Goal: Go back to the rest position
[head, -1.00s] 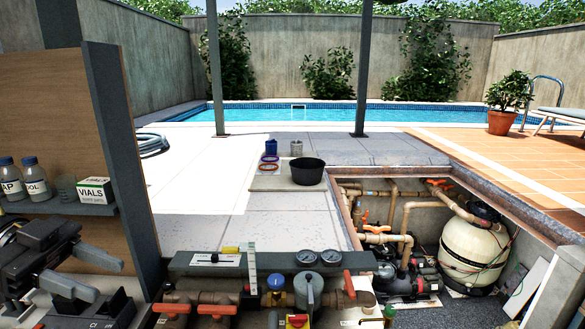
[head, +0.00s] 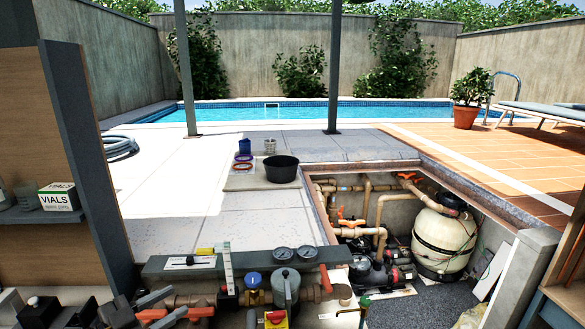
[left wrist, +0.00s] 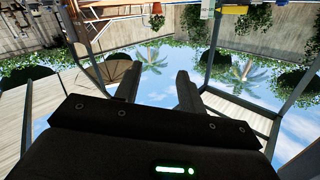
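My left gripper (head: 172,303) is low at the left in the head view, its two grey fingers apart, in front of the pipes and orange valve handles. In the left wrist view, the left gripper (left wrist: 158,84) has its fingers spread with only sky and a palm between them, so it is open and empty. That view is upside down. My right gripper is in neither view.
A pipe manifold with gauges (head: 283,254) stands close in front. A shelf (head: 45,217) with a vials box (head: 59,196) is at the left. A black bowl (head: 282,168) sits on the paving beside the open pit with a filter tank (head: 441,243).

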